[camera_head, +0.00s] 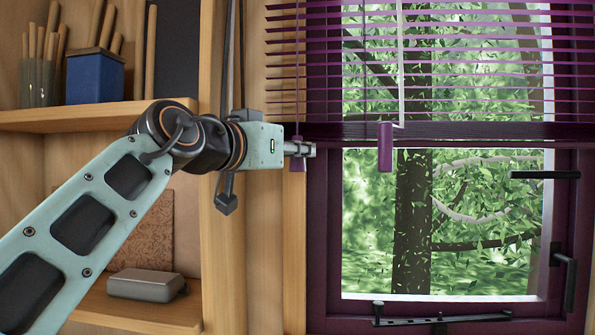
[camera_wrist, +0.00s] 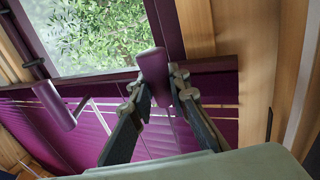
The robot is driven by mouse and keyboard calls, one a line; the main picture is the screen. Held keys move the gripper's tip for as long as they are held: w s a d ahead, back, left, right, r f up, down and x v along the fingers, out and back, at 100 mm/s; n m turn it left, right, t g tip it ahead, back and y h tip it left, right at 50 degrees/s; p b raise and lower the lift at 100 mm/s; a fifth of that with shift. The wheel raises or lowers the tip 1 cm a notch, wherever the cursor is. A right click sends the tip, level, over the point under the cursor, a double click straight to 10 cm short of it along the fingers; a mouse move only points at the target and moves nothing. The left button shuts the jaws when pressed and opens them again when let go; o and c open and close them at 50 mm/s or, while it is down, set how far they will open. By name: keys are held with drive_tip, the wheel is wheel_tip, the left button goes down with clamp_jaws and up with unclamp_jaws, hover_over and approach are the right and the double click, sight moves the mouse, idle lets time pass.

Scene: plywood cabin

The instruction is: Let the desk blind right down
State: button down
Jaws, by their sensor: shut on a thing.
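The purple slatted blind (camera_head: 450,70) hangs over the upper part of the window, its slats tilted with gaps between them. Its bottom rail (camera_head: 460,131) is level across the frame, and the glass below is bare. A purple cord pull (camera_head: 298,166) hangs at the blind's left side on a thin cord. My gripper (camera_head: 307,149) is shut on it. The wrist view shows the cord pull (camera_wrist: 152,64) between the fingertips of my gripper (camera_wrist: 156,88). A larger purple handle (camera_head: 385,148) hangs free on a pale rod, right of my gripper; it also shows in the wrist view (camera_wrist: 54,105).
The purple window frame (camera_head: 323,230) has a black handle (camera_head: 568,275) at right and a black stay (camera_head: 440,319) along the bottom. Wooden shelves (camera_head: 120,113) at left hold a blue pot (camera_head: 95,78) and a grey tin (camera_head: 146,286), close to my arm.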

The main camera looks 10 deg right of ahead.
wheel_tip(320, 180, up, 17)
drive_tip(key=p, duration=1.1)
drive_tip(key=shift+f, duration=0.15)
drive_tip(key=shift+a, duration=0.1)
drive_tip(key=c, duration=1.8)
unclamp_jaws()
drive_tip(key=shift+c, duration=0.2)
drive_tip(key=shift+o, duration=0.2)
drive_tip(key=shift+s, duration=0.1)
drive_tip(key=v, duration=1.1)
drive_tip(key=shift+s+a, duration=0.2)
drive_tip(key=shift+s, duration=0.15)
